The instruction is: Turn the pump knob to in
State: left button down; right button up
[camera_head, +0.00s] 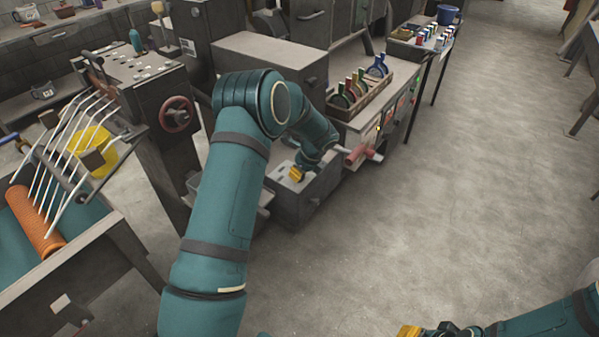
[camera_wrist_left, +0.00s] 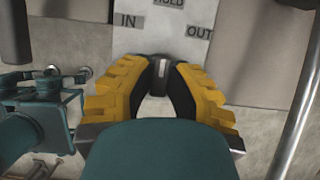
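The pump knob (camera_wrist_left: 160,68) is small and dark with a white mark, on a pale plate (camera_wrist_left: 162,35) labelled IN, HOLD and OUT. The mark points roughly up toward HOLD, whose label is cut by the frame edge. My left gripper (camera_wrist_left: 161,74) has its yellow fingers with black pads on both sides of the knob, and the tips appear to press on it. In the head view my left gripper (camera_head: 297,173) is at the top of a low grey box (camera_head: 308,200), and the knob is hidden. My right gripper (camera_head: 410,331) barely shows at the bottom edge.
A red-handled part (camera_head: 359,155) juts out just right of the box. A bench with a wooden rack of coloured rings (camera_head: 360,90) stands behind. A machine with a red handwheel (camera_head: 176,114) stands left. The floor on the right is open.

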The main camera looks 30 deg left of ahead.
pick_arm(q)
jog(key=shift+n, duration=0.5)
jog(key=n+g, duration=0.2)
jog(key=n, duration=0.2)
jog(key=shift+n, duration=0.3)
jog(key=shift+f+n+g+h, duration=0.1)
jog(key=shift+n+g+h, duration=0.3)
jog(key=shift+n, duration=0.7)
jog(key=shift+n+g+h, duration=0.3)
jog(key=shift+n+g, duration=0.2)
jog(key=shift+n, duration=0.6)
jog(key=c, duration=0.9)
grip_release()
jog(key=shift+c, duration=0.2)
jog(key=shift+w, duration=0.1)
